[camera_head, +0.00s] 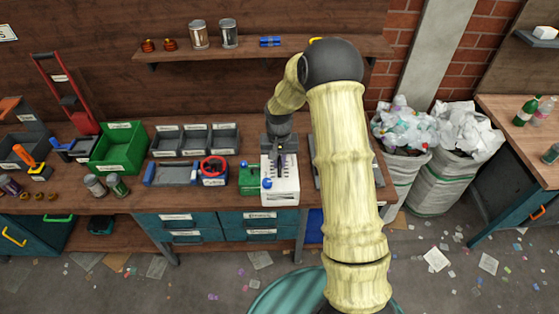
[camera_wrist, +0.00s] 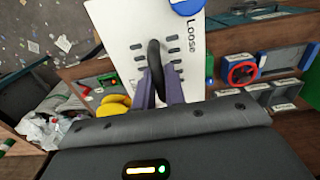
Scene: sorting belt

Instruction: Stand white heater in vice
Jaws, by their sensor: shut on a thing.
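The white heater (camera_head: 283,187) is a pale box at the bench's front, right of centre in the head view. In the wrist view its white face (camera_wrist: 126,42) shows dark slots, the word "Loose" and a black handle. My gripper (camera_head: 281,158) is above it, and in the wrist view my gripper (camera_wrist: 158,85) is shut on that black handle. I cannot tell whether the heater touches the bench. A red handwheel (camera_head: 214,167) beside a blue-grey fixture (camera_head: 172,174) stands to the left and looks like the vice; the handwheel also shows in the wrist view (camera_wrist: 241,71).
A green box (camera_head: 249,180) sits close to the heater's left. Grey bins (camera_head: 195,140) and a green crate (camera_head: 118,147) stand farther left. A shelf (camera_head: 260,50) with cans runs above the bench. Filled sacks (camera_head: 440,170) stand to the right.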

